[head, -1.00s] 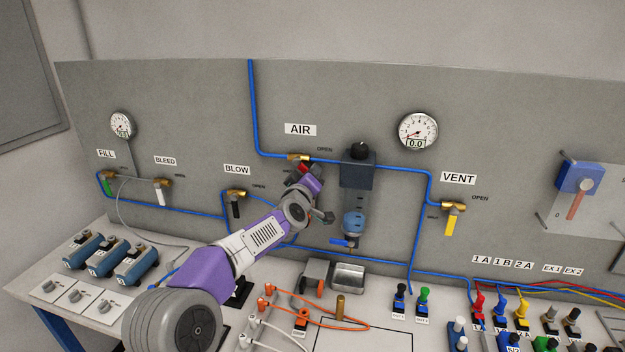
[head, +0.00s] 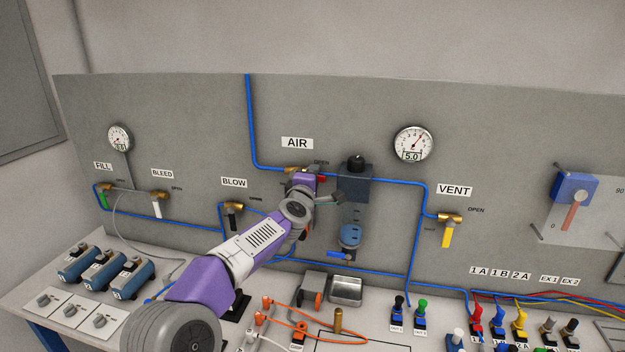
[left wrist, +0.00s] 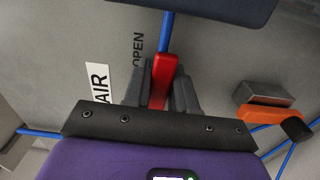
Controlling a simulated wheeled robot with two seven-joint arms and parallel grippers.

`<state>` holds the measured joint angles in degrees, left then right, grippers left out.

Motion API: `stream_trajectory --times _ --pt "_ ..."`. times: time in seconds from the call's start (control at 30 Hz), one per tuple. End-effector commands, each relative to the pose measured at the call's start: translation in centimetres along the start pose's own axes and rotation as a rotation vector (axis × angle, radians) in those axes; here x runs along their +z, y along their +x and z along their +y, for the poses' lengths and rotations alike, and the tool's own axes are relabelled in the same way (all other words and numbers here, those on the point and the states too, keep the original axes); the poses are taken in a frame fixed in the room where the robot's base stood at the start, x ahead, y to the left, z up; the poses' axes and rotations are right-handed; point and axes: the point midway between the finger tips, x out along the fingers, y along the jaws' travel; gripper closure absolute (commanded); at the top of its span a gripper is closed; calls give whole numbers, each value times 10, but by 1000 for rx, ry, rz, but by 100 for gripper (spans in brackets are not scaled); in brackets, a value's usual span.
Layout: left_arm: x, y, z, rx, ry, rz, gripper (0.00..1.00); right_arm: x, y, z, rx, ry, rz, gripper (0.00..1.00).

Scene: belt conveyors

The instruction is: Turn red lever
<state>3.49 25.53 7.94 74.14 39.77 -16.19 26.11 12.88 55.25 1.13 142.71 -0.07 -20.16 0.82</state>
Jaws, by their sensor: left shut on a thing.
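The red lever (left wrist: 160,78) of the AIR valve is between the two fingers of my left gripper (left wrist: 157,92) in the left wrist view. The gripper is shut on it. The lever points along the blue pipe, beside the word OPEN. In the head view only a small red part of the lever (head: 321,179) shows. My left gripper (head: 312,181) covers most of it and part of the brass AIR valve (head: 291,169). The AIR label (head: 297,143) is just above. My right gripper is not in view.
A dark regulator (head: 355,182) with a clear bowl hangs close to the right of the gripper. The gauge (head: 414,144) above reads 5.0. The VENT valve's yellow lever (head: 446,235) hangs down at right. Hoses and switches crowd the bench below.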

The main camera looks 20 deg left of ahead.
Motion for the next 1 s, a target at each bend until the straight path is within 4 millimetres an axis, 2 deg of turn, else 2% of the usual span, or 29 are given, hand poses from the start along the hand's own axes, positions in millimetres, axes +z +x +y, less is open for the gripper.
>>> stream_trajectory --times 0.6,0.63,0.73,0.77,1.0 --pt "0 0 2 0 -45 0 100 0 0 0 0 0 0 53" --pt "0 0 2 0 -45 0 71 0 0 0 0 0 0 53" --pt "0 0 2 0 -44 0 56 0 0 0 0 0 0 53" --pt "0 0 2 0 -43 0 53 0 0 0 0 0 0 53" --pt "0 0 2 0 -41 0 53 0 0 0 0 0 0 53"
